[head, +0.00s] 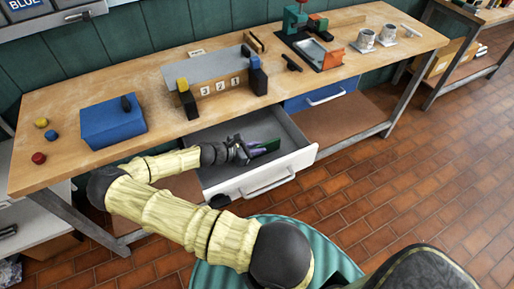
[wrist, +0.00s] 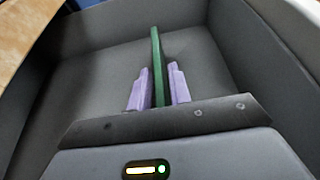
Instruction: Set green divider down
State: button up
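The green divider (head: 265,147) is a thin flat panel at my gripper, inside the open white drawer (head: 264,181). My gripper (head: 247,148) reaches in over the drawer's front part. In the wrist view, the divider (wrist: 156,70) stands edge-on between the two lilac fingers of my gripper (wrist: 159,88), which close in on both sides of it. The divider extends past the fingertips over the grey drawer floor (wrist: 97,76). Whether its lower edge touches the floor cannot be told. The part of the divider nearest the palm is hidden.
The drawer's side walls (wrist: 267,65) flank my gripper, with bare floor visible around it. The wooden workbench (head: 160,85) above holds a blue box (head: 112,122), a numbered rack (head: 221,87) and two cups (head: 366,39). A blue drawer (head: 321,92) is at the right.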

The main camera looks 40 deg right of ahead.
jog(key=shift+o, duration=0.8)
jog(key=shift+s, duration=0.1)
jog(key=shift+d, duration=0.1)
jog(key=shift+r, duration=0.1)
jog(key=v, duration=1.2)
jog(key=shift+b, duration=0.3)
